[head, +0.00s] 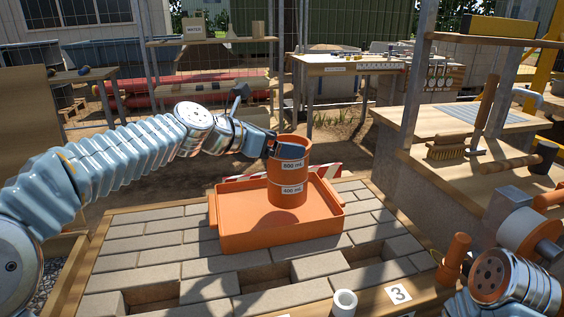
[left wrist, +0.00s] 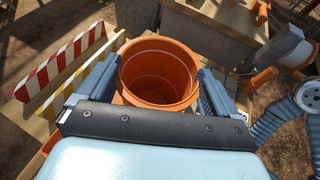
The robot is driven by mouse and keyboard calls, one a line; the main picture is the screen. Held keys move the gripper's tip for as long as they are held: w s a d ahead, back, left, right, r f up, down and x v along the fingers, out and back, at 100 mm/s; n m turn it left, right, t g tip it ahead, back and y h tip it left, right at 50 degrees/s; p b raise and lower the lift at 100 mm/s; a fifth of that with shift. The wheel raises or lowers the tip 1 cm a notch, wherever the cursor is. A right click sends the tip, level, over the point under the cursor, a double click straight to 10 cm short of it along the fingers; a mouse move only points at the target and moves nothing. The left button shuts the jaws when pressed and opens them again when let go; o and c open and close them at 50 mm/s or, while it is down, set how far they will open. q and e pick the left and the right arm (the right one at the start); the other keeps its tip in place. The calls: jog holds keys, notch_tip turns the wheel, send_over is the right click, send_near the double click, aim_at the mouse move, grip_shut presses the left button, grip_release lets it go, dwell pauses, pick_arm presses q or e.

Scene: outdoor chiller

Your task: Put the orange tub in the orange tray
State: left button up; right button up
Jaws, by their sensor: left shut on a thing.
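The orange tub (head: 288,182) is an upright, open-topped cylinder with white volume labels. In the head view it stands out over the inside of the orange tray (head: 285,239), toward its right half. I cannot tell whether its base touches the tray floor. My left gripper (head: 287,150) is shut on the tub near its top. In the left wrist view, the fingers lie on either side of the tub (left wrist: 158,75), which looks empty inside. The tray is shallow, with raised walls, and sits on the paving. My right gripper is not in view, though part of my right arm shows at lower right.
Grey pavers (head: 150,270) with open gaps surround the tray inside a wooden frame. A white cup-like piece (head: 345,303) and a number 3 card (head: 398,293) are at the front. A red-and-white striped barrier (left wrist: 65,60) stands behind. A brush (head: 455,150) lies on the right bench.

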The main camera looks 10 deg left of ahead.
pick_arm(q)
jog(key=f, duration=0.1)
jog(key=f+b, duration=0.1)
jog(key=f, duration=0.2)
jog(key=shift+w+d+f+b, duration=0.2)
jog(key=shift+w+d+b, duration=0.1)
jog(key=shift+w+b, duration=0.1)
jog(key=shift+r, duration=0.1)
jog(key=o, duration=1.7)
send_near(272, 159)
jog(key=shift+w+d, duration=0.25)
jog(key=shift+w, duration=0.2)
